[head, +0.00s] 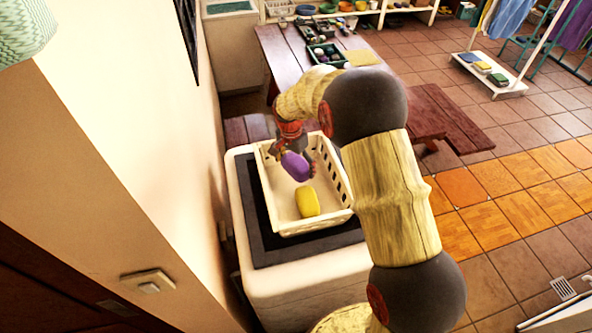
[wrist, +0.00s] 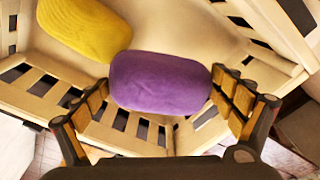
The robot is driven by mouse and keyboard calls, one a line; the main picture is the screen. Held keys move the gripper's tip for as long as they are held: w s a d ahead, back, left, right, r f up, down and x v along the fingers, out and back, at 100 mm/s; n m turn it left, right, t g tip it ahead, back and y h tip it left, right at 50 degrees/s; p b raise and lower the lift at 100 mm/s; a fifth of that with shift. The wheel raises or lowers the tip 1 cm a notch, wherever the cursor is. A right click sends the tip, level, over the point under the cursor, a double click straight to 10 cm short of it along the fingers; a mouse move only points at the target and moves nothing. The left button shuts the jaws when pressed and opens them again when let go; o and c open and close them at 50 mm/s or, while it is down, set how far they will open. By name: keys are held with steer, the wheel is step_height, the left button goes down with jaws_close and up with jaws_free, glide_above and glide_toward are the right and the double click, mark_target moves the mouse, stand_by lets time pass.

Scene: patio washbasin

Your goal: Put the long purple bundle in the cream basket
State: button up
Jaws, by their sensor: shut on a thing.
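The long purple bundle (head: 295,166) is held in my gripper (head: 290,155), over the cream basket (head: 264,192). In the wrist view the purple bundle (wrist: 160,83) spans between the two finger pads of my gripper (wrist: 160,100), which is shut on it. The basket's slotted walls and pale floor (wrist: 170,22) show behind and around the bundle. The bundle appears to be inside or just above the basket's rim; its exact height above the floor cannot be told.
A yellow bundle (head: 307,202) lies in the basket's near part, also seen in the wrist view (wrist: 85,25). The basket stands on a dark mat (head: 290,252) on a white counter. A wall (head: 130,130) is close on the left. A wooden table with trays stands behind.

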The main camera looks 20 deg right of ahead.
steer(key=shift+w+d+f, duration=0.2)
steer(key=shift+w+f, duration=0.25)
steer(key=shift+f, duration=0.1)
steer(key=shift+w+d+f, duration=0.15)
steer(key=shift+w+f, duration=0.3)
steer(key=shift+f, duration=1.6)
steer(key=shift+f, duration=0.15)
steer(key=o, duration=1.1)
steer(key=shift+c, duration=0.2)
